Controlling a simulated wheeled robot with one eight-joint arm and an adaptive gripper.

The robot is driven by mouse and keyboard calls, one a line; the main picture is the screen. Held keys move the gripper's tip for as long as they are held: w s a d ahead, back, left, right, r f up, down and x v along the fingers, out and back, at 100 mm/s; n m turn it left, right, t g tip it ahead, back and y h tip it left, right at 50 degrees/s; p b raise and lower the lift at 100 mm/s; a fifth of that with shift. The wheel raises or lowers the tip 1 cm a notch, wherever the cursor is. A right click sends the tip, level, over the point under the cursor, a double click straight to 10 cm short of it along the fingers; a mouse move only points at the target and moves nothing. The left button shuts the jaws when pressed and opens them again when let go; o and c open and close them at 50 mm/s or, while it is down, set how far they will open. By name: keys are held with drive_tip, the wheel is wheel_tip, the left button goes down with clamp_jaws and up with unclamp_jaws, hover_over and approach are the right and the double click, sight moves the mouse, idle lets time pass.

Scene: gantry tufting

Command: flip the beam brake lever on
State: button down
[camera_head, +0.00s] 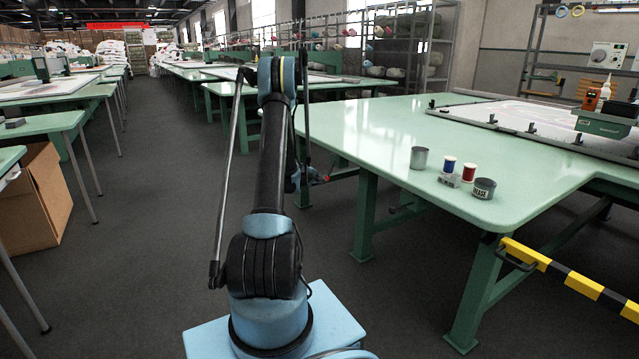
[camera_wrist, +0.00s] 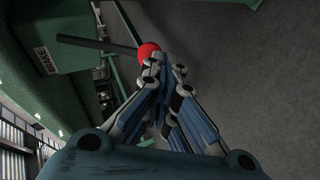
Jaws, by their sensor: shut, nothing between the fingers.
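The beam brake lever (camera_wrist: 95,44) is a dark rod with a red ball knob (camera_wrist: 148,51), in the wrist view. It comes out of a green box (camera_wrist: 75,45) with a white BRAKE label (camera_wrist: 42,63). My gripper (camera_wrist: 162,68) is shut and empty, with its fingertips right at the knob and partly covering it. I cannot tell whether they touch it.
The near table holds a grey cup (camera_head: 418,158), thread spools (camera_head: 449,164) and a grease tin (camera_head: 484,188). A yellow-black striped bar (camera_head: 570,278) juts out at the right. A cardboard box (camera_head: 35,200) stands at the left. The aisle floor (camera_head: 170,200) between the tables is clear.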

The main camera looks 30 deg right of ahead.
drive_tip(key=a+f+v, duration=0.1)
drive_tip(key=f+v, duration=0.1)
drive_tip(key=v, duration=1.1)
drive_tip(key=shift+a+f, duration=0.2)
drive_tip(key=shift+a, duration=0.4)
drive_tip(key=shift+s+r, duration=0.1)
drive_tip(key=shift+s, duration=0.05)
drive_tip(key=s+a+r+m+g+y, duration=0.1)
drive_tip(key=s+a+r+y, duration=0.1)
drive_tip(key=s+a+r, duration=0.55)
drive_tip(key=s+a+r+m+y, duration=0.1)
drive_tip(key=s+a+r+y, duration=0.2)
drive_tip(key=s+a+r, duration=0.7)
drive_tip(key=s+a+f+g+y, duration=0.1)
drive_tip(key=s+a+f+y, duration=0.2)
drive_tip(key=s+a, duration=0.8)
drive_tip(key=s+a+f+g+y, duration=0.1)
drive_tip(key=s+a+f+y, duration=0.1)
drive_tip(key=s+a+f, duration=0.4)
drive_tip(key=s+a, duration=0.5)
drive_tip(key=s, duration=0.4)
drive_tip(key=shift+y, duration=0.4)
drive_tip(key=shift+a+f+m, duration=0.1)
drive_tip(key=shift+m, duration=0.2)
